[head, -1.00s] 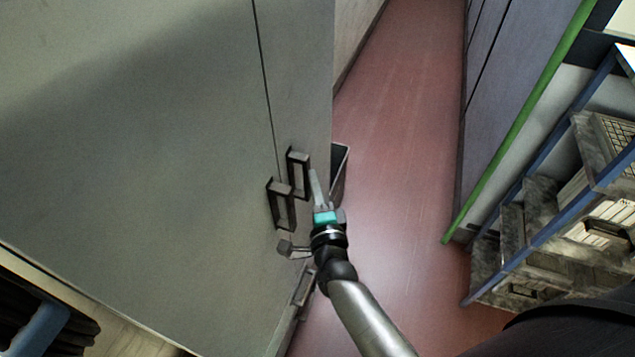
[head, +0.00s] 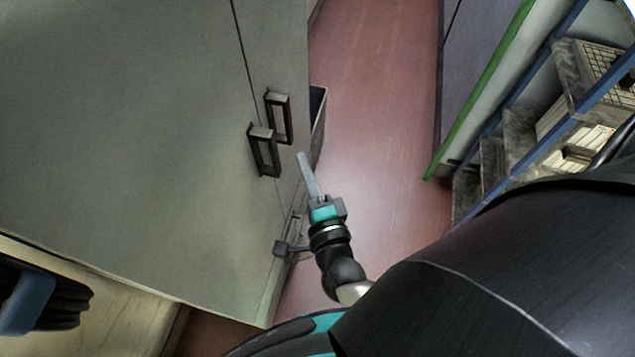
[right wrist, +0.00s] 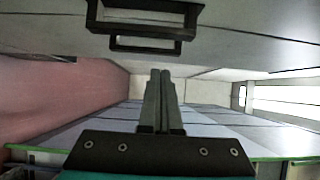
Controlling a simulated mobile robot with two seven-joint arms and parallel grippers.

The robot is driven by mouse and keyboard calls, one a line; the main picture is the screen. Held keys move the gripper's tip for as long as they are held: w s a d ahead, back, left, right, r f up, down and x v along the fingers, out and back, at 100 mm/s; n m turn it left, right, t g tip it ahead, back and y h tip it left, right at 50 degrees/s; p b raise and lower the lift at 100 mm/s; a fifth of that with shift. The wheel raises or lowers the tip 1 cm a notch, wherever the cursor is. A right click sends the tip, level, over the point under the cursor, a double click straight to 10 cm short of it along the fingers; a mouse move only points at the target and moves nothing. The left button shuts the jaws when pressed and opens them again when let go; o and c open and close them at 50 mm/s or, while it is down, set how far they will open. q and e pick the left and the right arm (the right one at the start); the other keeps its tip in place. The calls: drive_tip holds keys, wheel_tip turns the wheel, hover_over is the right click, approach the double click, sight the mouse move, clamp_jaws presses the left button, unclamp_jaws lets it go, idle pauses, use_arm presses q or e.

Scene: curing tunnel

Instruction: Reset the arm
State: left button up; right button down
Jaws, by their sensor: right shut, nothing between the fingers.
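My right gripper (head: 304,163) is in front of the grey cabinet's edge in the head view, with its fingers together and nothing between them. In the right wrist view its two dark fingers (right wrist: 160,80) lie side by side and point away from the camera. The grey cabinet (head: 120,140) has two dark-framed handles. One handle (head: 263,150) is on the wide panel and the other handle (head: 279,117) is on the narrow panel. The fingertips appear just below and right of the handles, and I see no grip on either. My left gripper is not in view.
A reddish floor aisle (head: 375,120) runs clear beside the cabinet. A dark open bin (head: 318,110) stands by the cabinet's side. At right are a green-edged panel (head: 480,90) and a blue-framed rack (head: 545,100) with boxes. A dark part of my own body covers the lower right.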

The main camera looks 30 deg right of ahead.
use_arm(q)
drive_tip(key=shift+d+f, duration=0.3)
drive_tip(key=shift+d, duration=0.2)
use_arm(e)
drive_tip(key=s, duration=0.5)
drive_tip(key=shift+d, duration=0.1)
drive_tip(key=s+a+f+n+g+y+b, duration=0.1)
drive_tip(key=s+f+n+g+y+b, duration=0.2)
drive_tip(key=f, duration=0.8)
drive_tip(key=s+a+f+n+g+b, duration=0.1)
drive_tip(key=s+f+n+g+b, duration=0.15)
drive_tip(key=f+n, duration=0.6)
drive_tip(key=s+a+f+n+g+y+b, duration=0.2)
drive_tip(key=f+g+b, duration=0.1)
drive_tip(key=f, duration=1.1)
use_arm(q)
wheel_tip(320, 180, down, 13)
drive_tip(key=b, duration=0.5)
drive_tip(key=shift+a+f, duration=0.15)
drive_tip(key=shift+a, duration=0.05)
use_arm(e)
drive_tip(key=s+d+f+n+g+h, duration=0.1)
drive_tip(key=s+d+f+n+g, duration=0.3)
drive_tip(key=s+f, duration=0.5)
drive_tip(key=s+d+f+n+g+h, duration=0.1)
drive_tip(key=s+d+f+n+g, duration=0.3)
drive_tip(key=s+f, duration=0.5)
drive_tip(key=shift+s+d+n, duration=0.15)
drive_tip(key=shift+d+n, duration=0.2)
drive_tip(key=shift+d, duration=0.05)
